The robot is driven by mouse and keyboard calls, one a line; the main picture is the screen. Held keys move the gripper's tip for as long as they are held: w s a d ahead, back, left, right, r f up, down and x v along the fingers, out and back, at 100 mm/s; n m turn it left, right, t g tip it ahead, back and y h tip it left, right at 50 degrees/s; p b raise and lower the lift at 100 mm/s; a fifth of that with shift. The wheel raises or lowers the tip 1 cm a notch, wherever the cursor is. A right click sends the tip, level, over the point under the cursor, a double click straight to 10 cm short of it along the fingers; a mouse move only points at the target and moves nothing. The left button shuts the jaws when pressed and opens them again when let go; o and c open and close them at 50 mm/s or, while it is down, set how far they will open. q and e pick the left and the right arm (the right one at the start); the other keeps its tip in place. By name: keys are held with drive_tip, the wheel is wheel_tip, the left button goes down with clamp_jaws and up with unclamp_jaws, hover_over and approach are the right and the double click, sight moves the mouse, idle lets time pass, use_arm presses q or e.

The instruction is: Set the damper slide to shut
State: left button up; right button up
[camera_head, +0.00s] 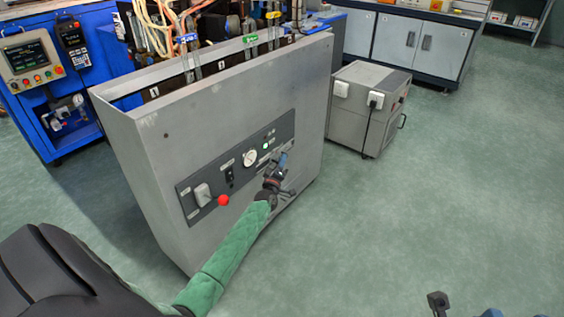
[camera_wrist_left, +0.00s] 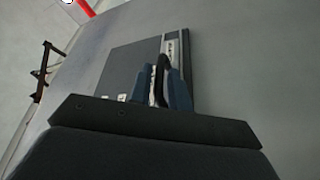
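My left gripper (camera_head: 276,175) reaches the right end of the dark control panel on the front of the grey cabinet (camera_head: 225,110). In the left wrist view, its two blue fingers (camera_wrist_left: 160,88) stand close together on either side of a narrow black handle (camera_wrist_left: 162,68). The handle sits at a light vertical strip on a dark plate (camera_wrist_left: 125,70), and appears to be the damper slide. A pale gap shows beside the handle, so whether the fingers grip it is unclear. The slide's position markings are unreadable. Dark and blue parts at the bottom right edge (camera_head: 438,302) appear to be my right gripper, mostly cut off.
A grey wheeled box (camera_head: 362,110) stands right of the cabinet. A blue machine (camera_head: 70,95) stands at left. The green floor at right is clear.

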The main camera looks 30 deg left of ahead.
use_arm(q)
drive_tip(key=shift+w+a+r, duration=0.15)
drive_tip(key=shift+w, duration=0.45)
clamp_jaws()
drive_tip(key=shift+s, duration=0.1)
